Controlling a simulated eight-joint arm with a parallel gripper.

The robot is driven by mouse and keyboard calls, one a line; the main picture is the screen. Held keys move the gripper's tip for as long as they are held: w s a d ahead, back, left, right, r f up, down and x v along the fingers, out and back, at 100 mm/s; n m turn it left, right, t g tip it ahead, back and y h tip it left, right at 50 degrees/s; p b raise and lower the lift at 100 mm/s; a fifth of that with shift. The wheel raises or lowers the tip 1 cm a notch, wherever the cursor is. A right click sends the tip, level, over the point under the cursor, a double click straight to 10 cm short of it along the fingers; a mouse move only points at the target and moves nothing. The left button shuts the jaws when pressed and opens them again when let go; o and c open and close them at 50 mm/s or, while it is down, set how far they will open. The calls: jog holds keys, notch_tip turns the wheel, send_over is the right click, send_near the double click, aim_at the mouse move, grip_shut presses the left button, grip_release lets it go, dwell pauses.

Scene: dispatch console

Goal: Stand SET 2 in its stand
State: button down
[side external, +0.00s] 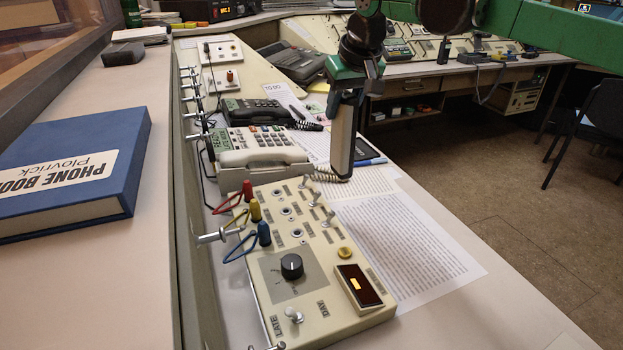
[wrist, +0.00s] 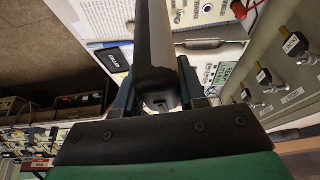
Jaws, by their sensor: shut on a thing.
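My gripper (side external: 357,80) is shut on a long upright bar-shaped thing, dark with a light grey face (side external: 342,135), which I take to be SET 2. No label on it can be read. It hangs upright, past the right side of the cream desk phone in the side view. In the wrist view the held thing (wrist: 155,60) runs up between my fingers (wrist: 160,95), its near end dark and rounded. I cannot make out a stand for it with certainty in either view.
The cream phone (side external: 262,156), black phone (side external: 256,111) and switch panel (side external: 315,290) line the desk. Papers (side external: 410,245) lie to the right. A blue phone book (side external: 70,170) lies on the left ledge. A small black labelled thing (wrist: 114,58) shows in the wrist view.

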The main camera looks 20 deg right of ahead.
jog(key=s+a, duration=1.3)
jog(key=s, duration=0.1)
jog(key=s+f, duration=0.3)
jog(key=s, duration=0.4)
jog(key=s+a+f, duration=0.1)
jog(key=s+f, duration=0.3)
jog(key=s, duration=0.4)
jog(key=shift+s+a, duration=0.25)
jog(key=shift+f, duration=1.25)
dwell(1.1)
grip_release()
dwell(0.3)
jog(key=shift+r, duration=0.1)
notch_tip(320, 180, up, 7)
dwell(0.8)
